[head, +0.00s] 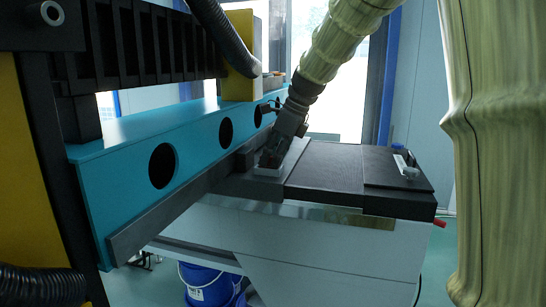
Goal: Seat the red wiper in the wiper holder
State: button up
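My gripper (271,158) is at the end of the arm that comes down from the top right. It is low over the left part of the dark worktop, at a small pale grey block (268,171). The fingers are small and dark, so I cannot tell if they are open or hold anything. I cannot make out a red wiper for certain. A small red piece (440,223) sticks out at the right edge of the bench. I cannot tell what it belongs to. No part is clearly the wiper holder; the pale block is partly hidden by my gripper.
A teal beam (195,150) with round holes runs along the worktop's left side. The dark worktop (325,170) is bare in the middle. Small white items (404,162) and a blue-capped piece (398,147) are at its right. A blue bucket (208,287) stands below.

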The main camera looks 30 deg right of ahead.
jog(key=shift+r, duration=0.15)
jog(key=b+v, duration=0.3)
jog(key=v, duration=0.9)
jog(key=shift+r, duration=0.25)
jog(key=shift+s+f, duration=0.1)
